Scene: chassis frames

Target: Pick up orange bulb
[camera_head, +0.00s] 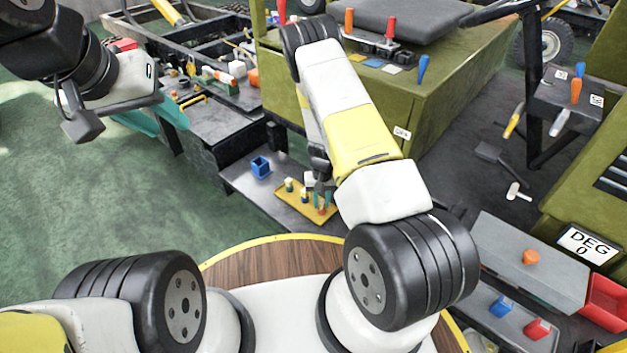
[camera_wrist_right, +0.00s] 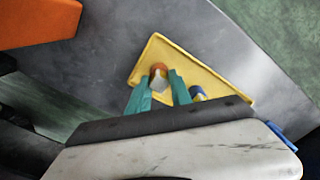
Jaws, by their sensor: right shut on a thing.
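The orange bulb (camera_wrist_right: 158,68), with a pale base, is between the teal fingers of my right gripper (camera_wrist_right: 160,80) in the right wrist view. The right gripper is shut on it, over the yellow tray (camera_wrist_right: 205,62). I cannot tell whether the bulb is clear of the tray. A second bulb (camera_wrist_right: 197,92) with a blue part lies beside the right finger. In the head view the yellow tray (camera_head: 281,197) bears several small bulbs, partly hidden by my right gripper (camera_head: 321,190). My left gripper (camera_head: 152,118) hangs at the upper left, away from the tray; its finger gap is unclear.
A blue open box (camera_head: 261,167) stands on the grey platform left of the tray. A green chassis body (camera_head: 450,100) rises behind my right arm. A grey bench (camera_head: 530,255) with an orange part, and a red bin (camera_head: 606,300), are at lower right. Green floor is open at left.

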